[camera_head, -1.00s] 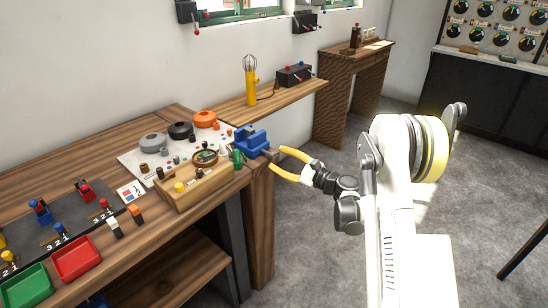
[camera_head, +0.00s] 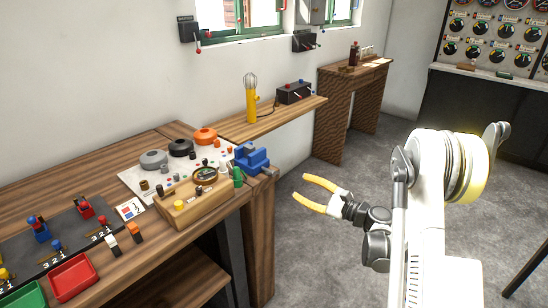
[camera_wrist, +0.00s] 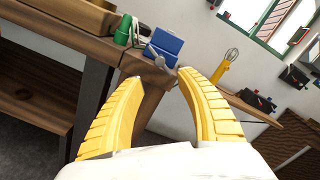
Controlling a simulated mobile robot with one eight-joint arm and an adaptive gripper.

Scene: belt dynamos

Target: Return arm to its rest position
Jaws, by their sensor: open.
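My gripper (camera_head: 312,193) has yellow fingers and is in the middle of the head view. It is open and empty, in the air to the right of the workbench (camera_head: 105,165) and clear of its edge. In the wrist view my gripper (camera_wrist: 155,78) shows its two fingers spread apart, with the bench corner and a blue vise (camera_wrist: 165,45) beyond them. My arm stands folded at the right of the head view.
The blue vise (camera_head: 251,158) sits on the bench corner closest to my gripper, beside a wooden tray (camera_head: 190,212) and a green cylinder (camera_head: 238,177). A wall shelf (camera_head: 265,122) holds a yellow lamp (camera_head: 252,103). Grey floor (camera_head: 310,240) lies open around my gripper.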

